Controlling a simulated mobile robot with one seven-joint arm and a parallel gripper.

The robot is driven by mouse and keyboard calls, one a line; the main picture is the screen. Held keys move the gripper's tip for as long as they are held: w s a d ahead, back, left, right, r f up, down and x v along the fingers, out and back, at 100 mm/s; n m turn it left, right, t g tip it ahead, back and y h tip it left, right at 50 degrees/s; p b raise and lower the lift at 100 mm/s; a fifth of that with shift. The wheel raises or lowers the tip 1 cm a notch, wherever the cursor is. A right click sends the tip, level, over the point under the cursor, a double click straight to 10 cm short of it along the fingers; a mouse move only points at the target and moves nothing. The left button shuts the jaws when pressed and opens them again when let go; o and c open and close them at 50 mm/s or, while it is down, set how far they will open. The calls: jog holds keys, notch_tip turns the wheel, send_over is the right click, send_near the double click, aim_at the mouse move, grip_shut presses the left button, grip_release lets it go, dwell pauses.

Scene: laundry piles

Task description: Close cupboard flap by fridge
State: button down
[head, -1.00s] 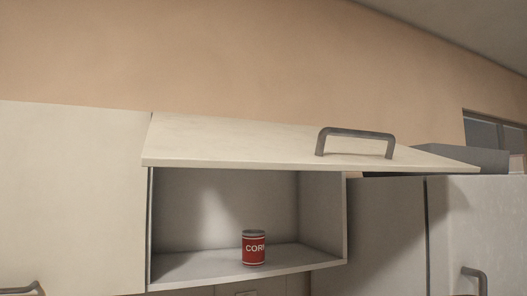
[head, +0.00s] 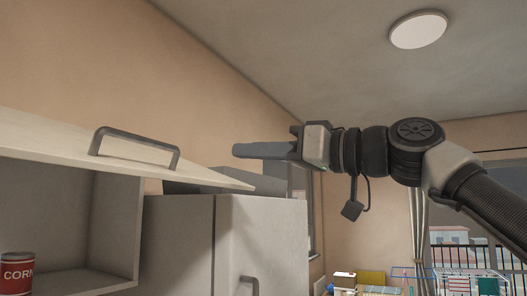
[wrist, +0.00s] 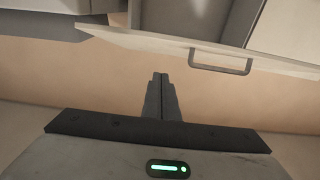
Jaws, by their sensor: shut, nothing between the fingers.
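The cupboard flap (head: 60,140) is a cream panel swung up and open, tilted, with a dark grey bar handle (head: 135,146) on its face. Below it the cupboard (head: 122,225) stands open, with a red can labelled CORN (head: 17,272) inside. The fridge (head: 265,235) is to the right of the cupboard. My gripper (head: 236,150) is raised to the right of the handle, pointing left, apart from the flap. In the wrist view my gripper (wrist: 160,76) is shut and empty; the flap (wrist: 150,42) and its handle (wrist: 220,62) show beyond the fingertips.
A dark grey box-like thing (head: 270,184) lies on top of the fridge, behind the flap's right end. A ceiling lamp (head: 418,29) is overhead. A curtain (head: 421,240), a window and a drying rack with laundry (head: 455,284) are far off at the right.

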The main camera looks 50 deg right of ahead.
jog(key=w+a+f, duration=0.1)
jog(key=w+f, duration=0.2)
jog(key=w, duration=0.3)
jog(key=shift+a+p, duration=0.25)
jog(key=shift+p, duration=0.1)
jog(key=shift+f, duration=0.2)
